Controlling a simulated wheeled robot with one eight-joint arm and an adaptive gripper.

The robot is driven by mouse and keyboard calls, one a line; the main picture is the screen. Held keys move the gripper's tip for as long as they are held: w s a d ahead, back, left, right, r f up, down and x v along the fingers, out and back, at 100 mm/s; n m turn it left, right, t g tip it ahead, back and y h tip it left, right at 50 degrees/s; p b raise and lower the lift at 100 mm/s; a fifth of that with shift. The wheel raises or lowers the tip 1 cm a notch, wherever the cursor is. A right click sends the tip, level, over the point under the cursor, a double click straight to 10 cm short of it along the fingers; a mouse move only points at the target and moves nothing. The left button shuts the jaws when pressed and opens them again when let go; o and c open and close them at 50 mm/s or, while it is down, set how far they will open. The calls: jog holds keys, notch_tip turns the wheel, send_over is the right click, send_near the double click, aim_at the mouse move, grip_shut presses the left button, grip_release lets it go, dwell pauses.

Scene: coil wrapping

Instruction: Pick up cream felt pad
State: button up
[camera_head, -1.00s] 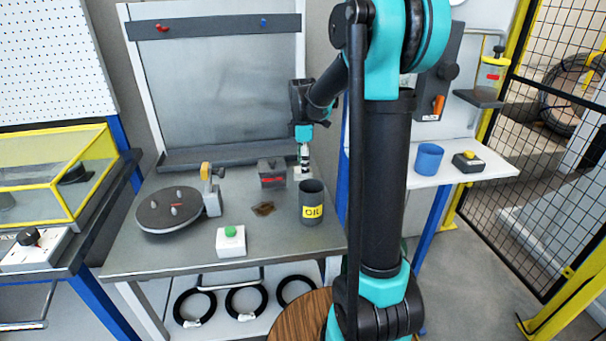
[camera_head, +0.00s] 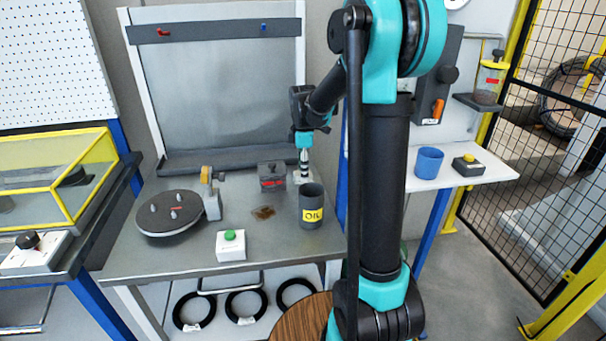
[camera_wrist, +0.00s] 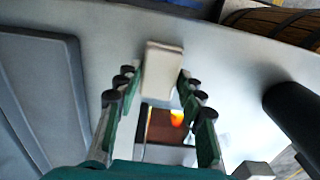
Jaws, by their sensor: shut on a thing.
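The cream felt pad (camera_wrist: 163,72) is a small pale rectangular block between my fingers in the wrist view. In the head view the pad (camera_head: 303,180) is a small pale patch under my gripper (camera_head: 304,173), at the back right of the grey worktable (camera_head: 190,250), just behind the oil cup. My gripper also shows in the wrist view (camera_wrist: 158,78), shut on the pad with one finger on each side. My fingers partly cover the pad in the head view. I cannot tell whether it touches the table.
The dark OIL cup (camera_head: 312,205) stands close in front of my gripper. A dark box with a red label (camera_head: 271,176) stands just left. A round turntable (camera_head: 172,213), a green-button box (camera_head: 231,245) and a brown stain-like patch (camera_head: 263,213) occupy the table's left and middle.

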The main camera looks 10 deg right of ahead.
jog(key=shift+r, duration=0.15)
notch_tip(320, 180, up, 20)
dwell(0.4)
